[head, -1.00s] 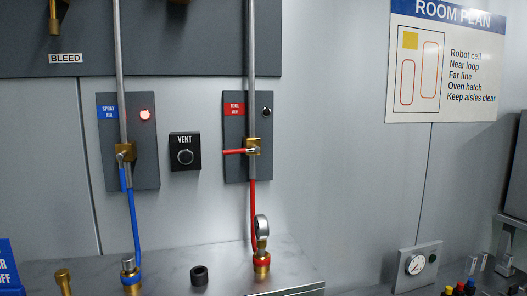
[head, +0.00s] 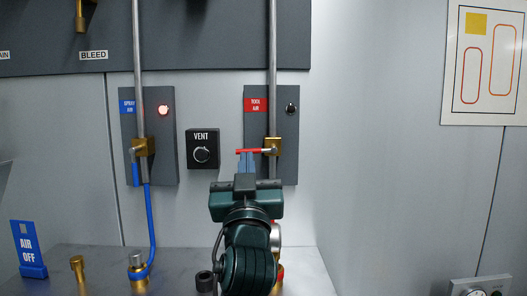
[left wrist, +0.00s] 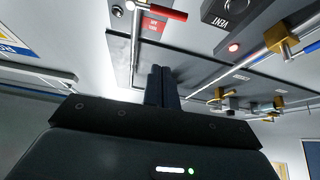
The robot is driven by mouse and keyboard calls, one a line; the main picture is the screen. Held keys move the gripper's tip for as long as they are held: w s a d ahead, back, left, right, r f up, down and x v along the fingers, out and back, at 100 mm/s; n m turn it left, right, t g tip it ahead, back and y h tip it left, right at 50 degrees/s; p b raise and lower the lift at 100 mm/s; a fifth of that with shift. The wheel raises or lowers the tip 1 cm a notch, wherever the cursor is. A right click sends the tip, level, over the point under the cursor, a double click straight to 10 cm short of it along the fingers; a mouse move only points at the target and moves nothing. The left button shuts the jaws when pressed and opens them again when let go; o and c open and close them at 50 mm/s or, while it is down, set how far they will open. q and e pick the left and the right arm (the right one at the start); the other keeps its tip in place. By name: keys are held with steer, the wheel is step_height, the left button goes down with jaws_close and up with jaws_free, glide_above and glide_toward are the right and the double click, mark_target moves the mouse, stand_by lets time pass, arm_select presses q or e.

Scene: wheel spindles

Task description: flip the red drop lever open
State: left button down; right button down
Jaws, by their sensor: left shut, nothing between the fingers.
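The red lever (head: 254,151) sticks out level to the left from a brass valve (head: 273,147) on the pipe, over the grey panel with the red TOOL AIR label (head: 256,104). The lever also shows in the left wrist view (left wrist: 168,14), above the fingers. My left gripper (head: 246,160) is shut and empty, its fingertips pointing up just under the lever's left part in the head view. I cannot tell whether they touch it. The gripper's body hides the lower pipe and most of the red hose. My right gripper is not in view.
The blue lever (head: 136,174) of the SPRAY AIR valve hangs down at the left, beside a lit red lamp (head: 164,110). The VENT knob (head: 202,154) lies between the panels. Fittings and a blue AIR OFF sign (head: 29,250) stand on the metal counter (head: 100,262).

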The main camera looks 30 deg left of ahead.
mark_target(255, 150)
arm_select(q)
steer(key=shift+s+a, duration=0.1)
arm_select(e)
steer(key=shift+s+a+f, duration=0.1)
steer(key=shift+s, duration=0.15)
